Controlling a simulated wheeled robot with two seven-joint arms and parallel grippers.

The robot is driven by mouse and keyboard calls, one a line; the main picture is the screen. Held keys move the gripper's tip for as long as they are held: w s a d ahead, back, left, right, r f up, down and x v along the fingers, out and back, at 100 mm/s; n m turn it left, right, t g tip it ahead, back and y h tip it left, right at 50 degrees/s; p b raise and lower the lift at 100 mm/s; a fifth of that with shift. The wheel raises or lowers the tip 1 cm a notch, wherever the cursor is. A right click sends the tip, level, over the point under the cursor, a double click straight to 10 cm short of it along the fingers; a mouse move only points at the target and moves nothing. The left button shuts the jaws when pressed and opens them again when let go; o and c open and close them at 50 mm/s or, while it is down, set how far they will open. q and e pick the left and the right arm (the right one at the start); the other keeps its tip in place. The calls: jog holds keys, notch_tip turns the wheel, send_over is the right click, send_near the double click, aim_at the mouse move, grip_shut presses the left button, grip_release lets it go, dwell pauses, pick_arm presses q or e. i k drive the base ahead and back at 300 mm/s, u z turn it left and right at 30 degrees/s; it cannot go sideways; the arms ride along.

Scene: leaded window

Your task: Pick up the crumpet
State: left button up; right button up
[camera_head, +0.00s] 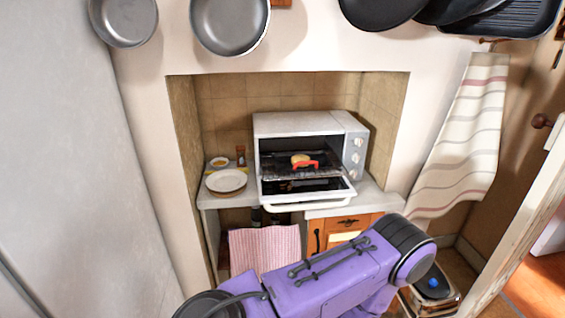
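A small yellow crumpet (300,159) sits on the dark rack (275,166) inside the white toaster oven (290,124). A red curved piece (307,166) lies right at its front and right; what it is cannot be told at this size. The oven door (310,198) is folded down open, so the crumpet is exposed from the front. Neither of my grippers shows in this view. A purple link of my own arm crosses the lower middle, in front of the cabinet and below the oven.
The oven stands on a counter in a tiled niche. A white plate (226,180) and a small dish (219,162) are left of it. A striped cloth (264,249) hangs below. Pans hang above; a striped towel (463,140) hangs at right.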

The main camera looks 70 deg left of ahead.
aim_at(298, 158)
jog(key=u, duration=1.4)
